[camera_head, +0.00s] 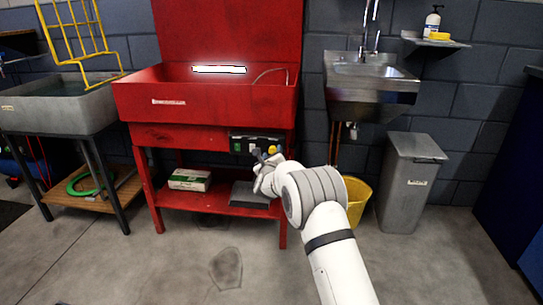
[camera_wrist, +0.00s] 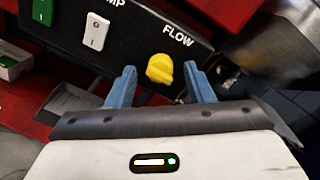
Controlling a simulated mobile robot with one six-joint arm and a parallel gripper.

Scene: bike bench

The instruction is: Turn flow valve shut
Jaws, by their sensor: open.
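The flow valve is a yellow knob (camera_wrist: 160,69) under the word FLOW on a black control panel (camera_wrist: 125,48). In the head view the yellow knob (camera_head: 273,149) shows small at the panel's right end. My gripper (camera_wrist: 160,84) is open, with one blue finger on each side of the knob in the wrist view. Whether either finger touches the knob, I cannot tell. In the head view my gripper (camera_head: 268,160) is at the panel's right part and partly hidden by my wrist.
A white rocker switch (camera_wrist: 96,30) and a green switch (camera_wrist: 43,11) sit left of the knob. The panel hangs under a red wash basin (camera_head: 205,100). A steel sink (camera_head: 370,85), yellow bucket (camera_head: 357,198) and grey bin (camera_head: 408,185) stand to the right.

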